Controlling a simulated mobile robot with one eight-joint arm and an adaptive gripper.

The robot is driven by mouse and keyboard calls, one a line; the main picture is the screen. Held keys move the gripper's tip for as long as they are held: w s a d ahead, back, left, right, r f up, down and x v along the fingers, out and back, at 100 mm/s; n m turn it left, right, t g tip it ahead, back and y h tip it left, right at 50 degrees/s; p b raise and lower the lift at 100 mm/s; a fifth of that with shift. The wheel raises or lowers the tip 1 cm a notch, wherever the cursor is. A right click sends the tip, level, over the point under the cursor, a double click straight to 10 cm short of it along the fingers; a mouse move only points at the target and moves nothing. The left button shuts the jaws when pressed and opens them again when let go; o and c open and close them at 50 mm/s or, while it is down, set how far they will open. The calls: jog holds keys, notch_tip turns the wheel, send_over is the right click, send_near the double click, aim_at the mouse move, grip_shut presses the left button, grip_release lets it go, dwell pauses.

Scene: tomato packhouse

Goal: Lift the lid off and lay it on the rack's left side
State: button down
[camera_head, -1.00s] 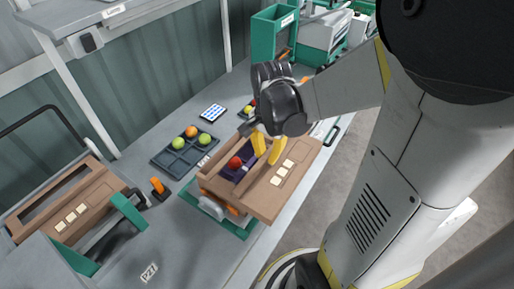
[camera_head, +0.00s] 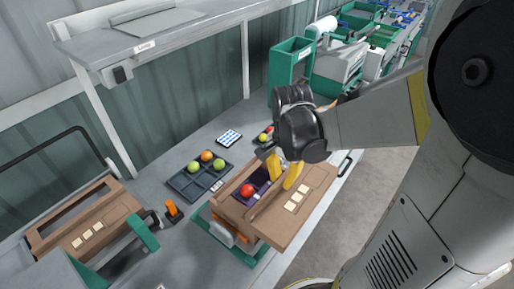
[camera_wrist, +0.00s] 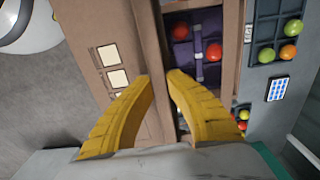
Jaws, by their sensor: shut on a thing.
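The brown lid (camera_head: 311,190), a panel with three cream squares, lies over the box in the green frame (camera_head: 228,243). Through its opening I see a purple inside (camera_head: 262,178) with a red tomato (camera_head: 247,190). My gripper (camera_head: 284,172) has its yellow fingers shut on the lid's strip between the opening and the squares. In the wrist view the fingers (camera_wrist: 160,76) straddle this brown strip, with the cream squares (camera_wrist: 113,66) at left and the purple inside (camera_wrist: 197,50) at right. I cannot tell whether the lid is clear of the box.
A similar brown windowed panel (camera_head: 119,201) lies at the left by green end pieces (camera_head: 141,233). A dark compartment tray (camera_head: 186,186) holds green and orange tomatoes. An orange-topped item (camera_head: 171,208) stands between. A blue-dotted card (camera_head: 229,137) and a green bin (camera_head: 287,62) are farther back.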

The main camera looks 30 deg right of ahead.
jog(key=shift+r+p, duration=1)
jog(key=shift+r, duration=0.35)
jog(key=shift+s, duration=0.1)
